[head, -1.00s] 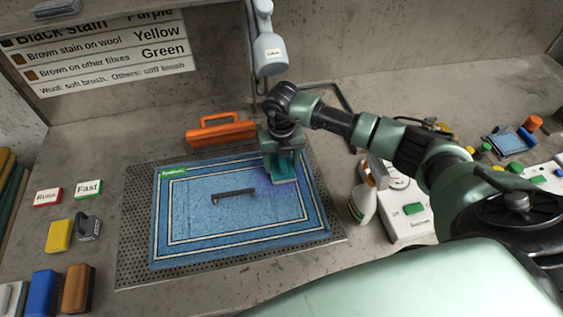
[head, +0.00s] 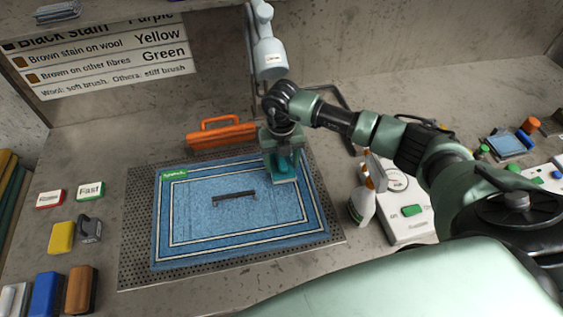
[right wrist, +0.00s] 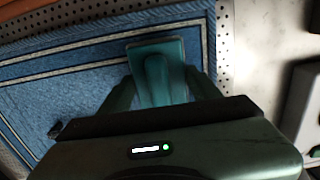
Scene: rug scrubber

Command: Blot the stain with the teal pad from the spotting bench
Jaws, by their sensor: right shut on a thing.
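The blue rug (head: 195,215) with white border lines lies on a perforated grey panel. My right gripper (head: 283,160) is over the rug's upper right part, shut on the teal pad (head: 284,177). In the right wrist view the teal pad (right wrist: 157,50) sits between the fingers, flat against or just above the rug (right wrist: 70,92) near its border lines. I cannot tell whether it touches. No stain shows on the visible rug; the patch under the pad is hidden. My left gripper is not in view.
A dark bar (head: 234,196) lies mid-rug. An orange-handled tool (head: 220,134) is behind the panel. A spray bottle (head: 364,200) and a white switch box (head: 408,212) stand to the right. Blocks, a yellow pad (head: 60,237) and label signs are at left.

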